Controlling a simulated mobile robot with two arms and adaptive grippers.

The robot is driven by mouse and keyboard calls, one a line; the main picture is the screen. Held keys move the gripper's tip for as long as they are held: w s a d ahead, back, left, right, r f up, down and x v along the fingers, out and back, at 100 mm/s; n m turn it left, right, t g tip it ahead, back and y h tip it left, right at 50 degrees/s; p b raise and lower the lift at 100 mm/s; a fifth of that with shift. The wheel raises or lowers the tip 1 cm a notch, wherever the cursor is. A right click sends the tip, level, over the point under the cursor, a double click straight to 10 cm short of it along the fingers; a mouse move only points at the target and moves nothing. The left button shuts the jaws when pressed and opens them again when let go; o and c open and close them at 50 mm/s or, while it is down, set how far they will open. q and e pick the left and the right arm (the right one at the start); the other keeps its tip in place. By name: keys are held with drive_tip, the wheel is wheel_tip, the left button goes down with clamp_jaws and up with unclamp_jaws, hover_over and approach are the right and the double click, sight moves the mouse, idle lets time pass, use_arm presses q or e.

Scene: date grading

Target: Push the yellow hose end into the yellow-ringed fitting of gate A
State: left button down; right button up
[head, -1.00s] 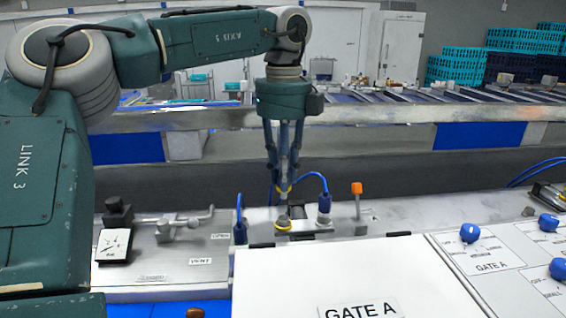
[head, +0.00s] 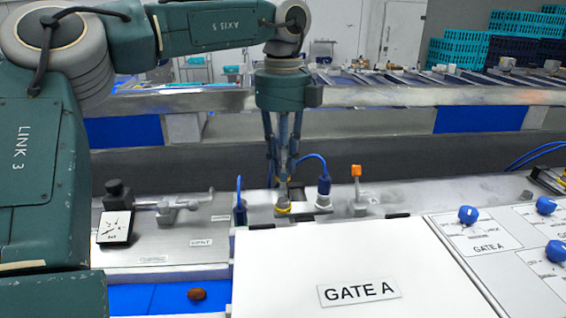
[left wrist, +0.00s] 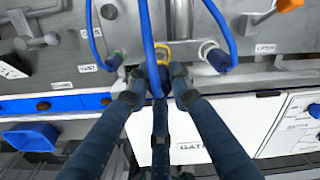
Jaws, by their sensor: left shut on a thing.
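My left gripper (head: 284,182) points straight down over the panel behind the gate A cover. It also shows in the left wrist view (left wrist: 159,82), its fingers shut around the hose end, which is mostly hidden between them. A blue hose (left wrist: 146,35) runs into the grip from above. The yellow-ringed fitting (head: 283,208) is directly below the fingertips in the head view. Yellow also shows just beyond the fingertips in the left wrist view (left wrist: 164,50). I cannot tell whether the hose end touches the fitting. My right gripper is out of view.
Blue-capped connectors stand left (head: 240,213) and right (head: 324,187) of the fitting. An orange-topped lever (head: 357,172) is farther right. A dial gauge (head: 115,226) is at left. The white gate A cover (head: 270,270) lies in front. A brown date (head: 196,294) sits on the blue strip.

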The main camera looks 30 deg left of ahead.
sight(283, 188)
use_arm(q)
drive_tip(key=shift+f, duration=0.2)
drive_tip(key=shift+f+b, duration=0.8)
drive_tip(key=shift+f, duration=0.05)
drive_tip(key=shift+f+b, duration=1.1)
drive_tip(key=shift+f, duration=0.4)
idle(1.9)
drive_tip(key=c, duration=2.3)
unclamp_jaws()
drive_tip(key=shift+o, duration=0.2)
drive_tip(key=o, duration=1.1)
drive_tip(key=shift+o, duration=0.2)
